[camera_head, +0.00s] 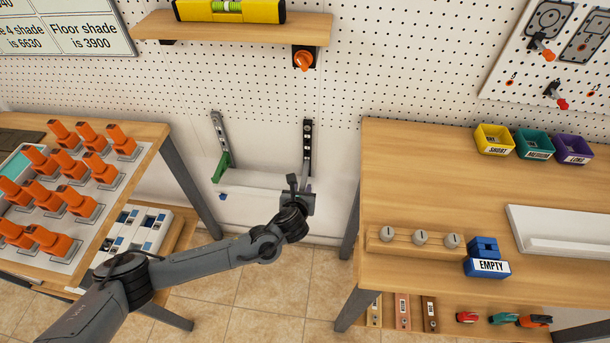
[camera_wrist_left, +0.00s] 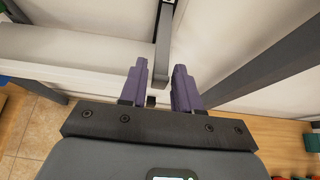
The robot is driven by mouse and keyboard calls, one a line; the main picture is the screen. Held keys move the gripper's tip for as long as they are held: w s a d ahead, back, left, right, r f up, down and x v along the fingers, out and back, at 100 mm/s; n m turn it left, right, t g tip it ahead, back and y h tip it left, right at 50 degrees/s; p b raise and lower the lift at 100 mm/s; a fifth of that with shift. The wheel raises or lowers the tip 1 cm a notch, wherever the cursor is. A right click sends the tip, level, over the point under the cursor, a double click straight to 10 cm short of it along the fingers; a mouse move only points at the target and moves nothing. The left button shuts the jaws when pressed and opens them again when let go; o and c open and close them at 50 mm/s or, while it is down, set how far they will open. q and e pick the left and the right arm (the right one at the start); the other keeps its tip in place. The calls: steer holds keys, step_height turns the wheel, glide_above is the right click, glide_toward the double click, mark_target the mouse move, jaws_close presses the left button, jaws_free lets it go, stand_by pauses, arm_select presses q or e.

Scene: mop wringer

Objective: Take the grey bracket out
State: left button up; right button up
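A long grey bracket (camera_head: 307,140) with a dark slotted upper part stands upright against the wall, right of a similar bracket with a green lower part (camera_head: 221,165). My left gripper (camera_head: 300,184) is at the lower end of the grey bracket, hiding part of it. In the left wrist view, the grey bracket (camera_wrist_left: 163,45) runs down toward the gap between the purple fingers (camera_wrist_left: 160,88). The fingers are apart, and I cannot tell whether the bracket's end lies between them. My right gripper is not in view.
A white ledge (camera_head: 255,206) runs below the brackets. A left table (camera_head: 150,133) holds orange parts. A right table (camera_head: 400,150) holds coloured bins, a blue block marked EMPTY (camera_head: 487,267) and a wooden knob rack (camera_head: 390,247). A shelf (camera_head: 230,28) is above.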

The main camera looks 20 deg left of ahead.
arm_select(q)
jaws_close()
steer(key=shift+s+r, duration=0.1)
steer(key=shift+s, duration=0.05)
steer(key=s+p, duration=0.1)
steer(key=s, duration=0.1)
steer(key=s+d+p, duration=0.1)
steer(key=s+p, duration=0.1)
steer(key=shift+s, duration=0.15)
stand_by(0.8)
